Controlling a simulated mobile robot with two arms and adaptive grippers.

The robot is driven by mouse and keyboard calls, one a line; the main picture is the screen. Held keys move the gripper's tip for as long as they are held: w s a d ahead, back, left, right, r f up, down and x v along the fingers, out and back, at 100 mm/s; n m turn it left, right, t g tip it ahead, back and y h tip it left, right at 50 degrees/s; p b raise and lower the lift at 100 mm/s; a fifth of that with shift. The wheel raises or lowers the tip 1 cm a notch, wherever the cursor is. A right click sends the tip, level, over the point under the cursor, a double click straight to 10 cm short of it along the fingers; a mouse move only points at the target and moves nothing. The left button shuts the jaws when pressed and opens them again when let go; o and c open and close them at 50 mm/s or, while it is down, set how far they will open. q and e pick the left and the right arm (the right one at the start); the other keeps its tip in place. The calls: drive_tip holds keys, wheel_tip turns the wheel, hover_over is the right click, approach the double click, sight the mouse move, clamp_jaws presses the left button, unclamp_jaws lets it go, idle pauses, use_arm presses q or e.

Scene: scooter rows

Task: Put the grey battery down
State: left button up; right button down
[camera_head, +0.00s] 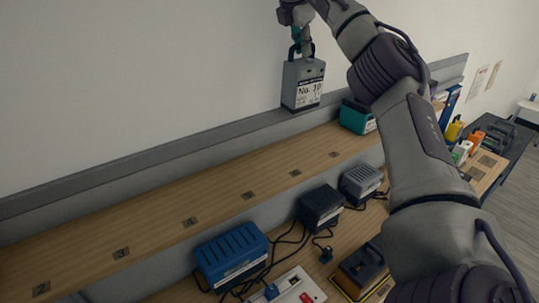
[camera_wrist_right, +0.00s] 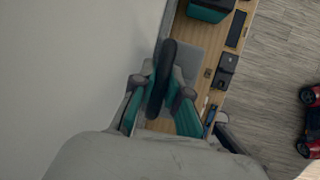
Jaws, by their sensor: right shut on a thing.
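The grey battery (camera_head: 303,82) hangs upright by its handle from my right gripper (camera_head: 302,42), near the top of the head view. Its white label reads No. 10. It appears in front of the pale wall, above the upper wooden shelf (camera_head: 150,238), with its base apparently clear of the boards. In the wrist view, the teal-padded fingers of the right gripper (camera_wrist_right: 160,102) are shut around the battery's black handle (camera_wrist_right: 165,62). My left gripper is not in view.
The shelf has numbered square marks and a long bare stretch at left. A teal battery (camera_head: 358,117) stands on it, right of the held one. Below are a blue unit (camera_head: 232,254), a dark unit (camera_head: 320,207) and a grey unit (camera_head: 361,184) with cables.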

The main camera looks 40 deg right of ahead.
drive_tip(key=s+a+r+p, duration=0.2)
drive_tip(key=s+r, duration=0.3)
drive_tip(key=r, duration=0.1)
drive_tip(key=s+a+f+p, duration=0.2)
drive_tip(key=s+a+f, duration=0.35)
drive_tip(key=s, duration=0.45)
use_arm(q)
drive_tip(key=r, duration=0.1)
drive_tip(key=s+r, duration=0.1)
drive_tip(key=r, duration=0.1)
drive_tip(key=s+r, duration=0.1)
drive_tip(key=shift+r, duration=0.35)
use_arm(e)
drive_tip(key=w+a+f, duration=0.3)
drive_tip(key=w+f, duration=0.8)
drive_tip(key=shift+w+a, duration=0.25)
drive_tip(key=shift+a, duration=0.15)
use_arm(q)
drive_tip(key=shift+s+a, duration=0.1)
